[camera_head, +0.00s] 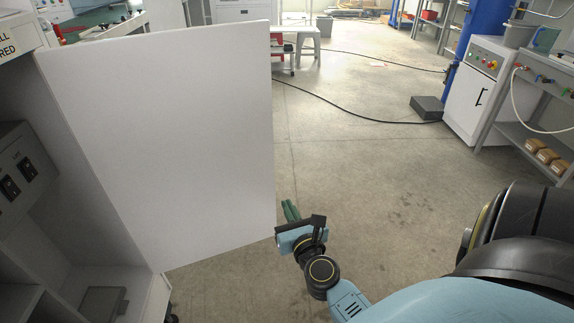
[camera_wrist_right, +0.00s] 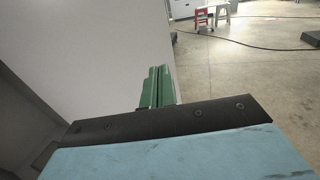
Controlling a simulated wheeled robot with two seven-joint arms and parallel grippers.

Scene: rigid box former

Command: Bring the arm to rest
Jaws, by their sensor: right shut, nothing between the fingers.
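My right gripper (camera_head: 290,210) is low in the middle of the head view, close to the lower right edge of a white door panel (camera_head: 170,130). Its green fingers are together and hold nothing. The fingers also show in the right wrist view (camera_wrist_right: 158,86), with the white panel (camera_wrist_right: 90,45) behind and to the left of them. I cannot tell whether they touch the panel. The panel stands swung out from a cabinet (camera_head: 75,215) on the left. My left gripper is not in view.
The cabinet's inside shows switches (camera_head: 20,180) and a grey box (camera_head: 103,303). Open floor (camera_head: 350,160) lies to the right of the panel. Black cables cross it, and a dark block (camera_head: 427,108) sits there. A white machine (camera_head: 480,90) and a shelf (camera_head: 540,130) stand at the right.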

